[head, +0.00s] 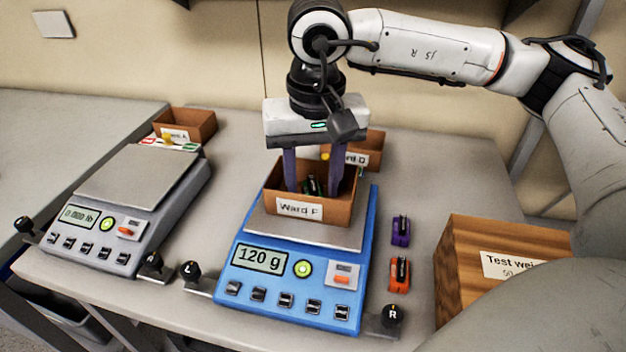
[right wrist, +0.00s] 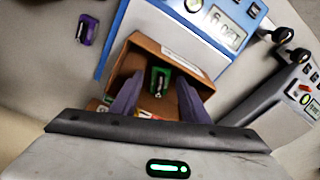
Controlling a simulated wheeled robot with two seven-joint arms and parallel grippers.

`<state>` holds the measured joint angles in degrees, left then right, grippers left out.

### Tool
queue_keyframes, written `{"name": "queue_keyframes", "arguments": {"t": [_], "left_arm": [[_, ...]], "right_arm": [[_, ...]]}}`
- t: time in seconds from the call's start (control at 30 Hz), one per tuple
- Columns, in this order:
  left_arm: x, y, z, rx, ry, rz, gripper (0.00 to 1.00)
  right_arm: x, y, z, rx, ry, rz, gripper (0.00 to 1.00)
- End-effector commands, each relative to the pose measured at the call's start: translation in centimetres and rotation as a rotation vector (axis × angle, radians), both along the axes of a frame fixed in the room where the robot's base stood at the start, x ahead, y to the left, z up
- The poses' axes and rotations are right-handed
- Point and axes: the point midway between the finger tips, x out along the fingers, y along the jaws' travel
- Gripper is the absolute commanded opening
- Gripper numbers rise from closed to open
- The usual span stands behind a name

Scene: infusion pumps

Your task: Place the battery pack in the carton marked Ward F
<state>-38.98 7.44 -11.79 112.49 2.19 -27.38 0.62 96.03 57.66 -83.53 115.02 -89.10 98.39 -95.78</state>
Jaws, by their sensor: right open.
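The carton marked Ward F (head: 301,208) is an open brown box standing on the pan of the blue scale. It also shows in the right wrist view (right wrist: 190,62). A small green-and-black pack (head: 313,185), likely the battery pack, is inside it and shows in the right wrist view (right wrist: 160,79). My right gripper (head: 313,189) points down into this carton from above. Its two purple fingers are spread, with the pack between and below them; in the right wrist view (right wrist: 158,98) gaps show on both sides. My left gripper is out of view.
The blue scale (head: 290,293) reads 120 g. A grey scale (head: 125,220) stands left. Purple (head: 401,230) and orange (head: 400,273) pieces lie right of the blue scale, beside a wooden test-weight box (head: 490,262). Cartons marked A (head: 195,122) and D (head: 372,150) stand behind.

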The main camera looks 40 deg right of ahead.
Motion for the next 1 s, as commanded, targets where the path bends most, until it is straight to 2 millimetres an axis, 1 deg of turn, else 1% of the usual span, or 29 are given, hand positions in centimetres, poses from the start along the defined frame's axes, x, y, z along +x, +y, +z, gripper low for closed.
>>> {"name": "queue_keyframes", "arguments": {"t": [0.1,0.17,0.27,0.5,0.63,0.7,0.8,1.0], "left_arm": [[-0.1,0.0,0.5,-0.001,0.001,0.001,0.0],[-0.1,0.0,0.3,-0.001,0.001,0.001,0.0],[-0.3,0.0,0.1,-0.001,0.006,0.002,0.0],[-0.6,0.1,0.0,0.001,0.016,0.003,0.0],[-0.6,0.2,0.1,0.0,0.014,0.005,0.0],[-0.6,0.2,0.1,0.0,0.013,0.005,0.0],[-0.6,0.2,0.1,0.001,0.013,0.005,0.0],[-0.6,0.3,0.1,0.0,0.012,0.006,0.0]], "right_arm": [[0.0,0.0,0.7,0.0,-0.001,0.0,0.42],[0.0,0.1,1.3,0.0,-0.004,0.0,0.42],[-0.2,0.2,3.2,0.001,-0.005,0.001,0.42],[-0.8,0.5,8.5,0.0,-0.004,0.001,0.42],[-1.0,0.7,10.6,0.001,-0.002,0.002,0.42],[-1.1,0.7,11.4,0.001,-0.003,0.003,0.42],[-1.2,0.7,12.0,-0.001,0.001,0.002,0.42],[-1.3,0.7,12.2,-0.001,0.001,0.002,0.42]]}}
